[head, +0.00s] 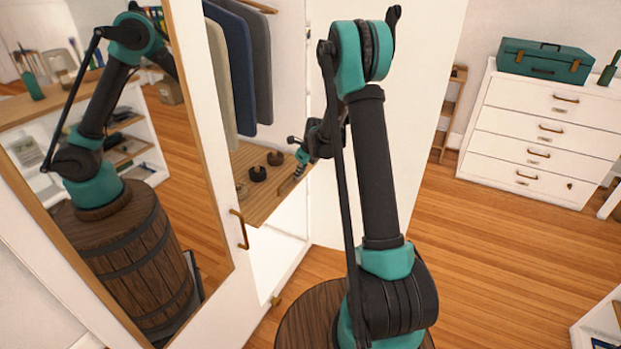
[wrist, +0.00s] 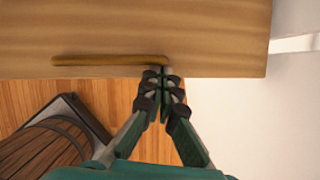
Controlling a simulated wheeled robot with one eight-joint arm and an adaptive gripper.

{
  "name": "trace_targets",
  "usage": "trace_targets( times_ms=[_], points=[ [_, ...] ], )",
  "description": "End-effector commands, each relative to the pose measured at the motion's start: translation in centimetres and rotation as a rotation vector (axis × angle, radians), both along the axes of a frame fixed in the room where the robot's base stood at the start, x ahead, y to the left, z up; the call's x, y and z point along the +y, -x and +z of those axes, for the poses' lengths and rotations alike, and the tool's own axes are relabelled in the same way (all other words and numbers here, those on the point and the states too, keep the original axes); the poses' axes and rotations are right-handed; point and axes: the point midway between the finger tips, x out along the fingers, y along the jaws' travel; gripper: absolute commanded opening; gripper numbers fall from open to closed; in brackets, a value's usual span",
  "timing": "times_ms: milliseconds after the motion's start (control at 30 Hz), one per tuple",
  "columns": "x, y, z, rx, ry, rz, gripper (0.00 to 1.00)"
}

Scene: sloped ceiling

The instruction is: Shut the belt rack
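The belt rack (head: 262,208) is a wooden pull-out board inside the open white wardrobe, with dark rolled belts on it. It stands out past the wardrobe's front. In the wrist view the rack (wrist: 200,35) spans the top, with a thin brass-brown handle (wrist: 95,61) along its front edge. My gripper (head: 300,168) is at the rack's front edge. In the wrist view its fingertips (wrist: 163,72) are together at the right end of the handle. I cannot tell whether they touch the handle; nothing shows clearly between them.
A mirrored wardrobe door (head: 185,200) stands open at the left, and a white door panel (head: 400,110) is on the right. Garments (head: 232,65) hang above the rack. A white chest of drawers (head: 535,135) with a teal toolbox (head: 545,61) is at the back right. The wooden floor between is clear.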

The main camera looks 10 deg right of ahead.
Motion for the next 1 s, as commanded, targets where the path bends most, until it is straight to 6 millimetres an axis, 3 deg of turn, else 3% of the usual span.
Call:
trace_targets(
  times_ms=[200, 400, 1000],
  points=[
    [3.6, -2.6, 0.0, 0.001, -0.001, 0.003, 0.0],
    [5.4, -3.9, 0.0, 0.0, 0.0, 0.001, 0.0],
    [6.5, -4.7, 0.1, -0.004, -0.004, 0.002, 0.0]
  ],
)
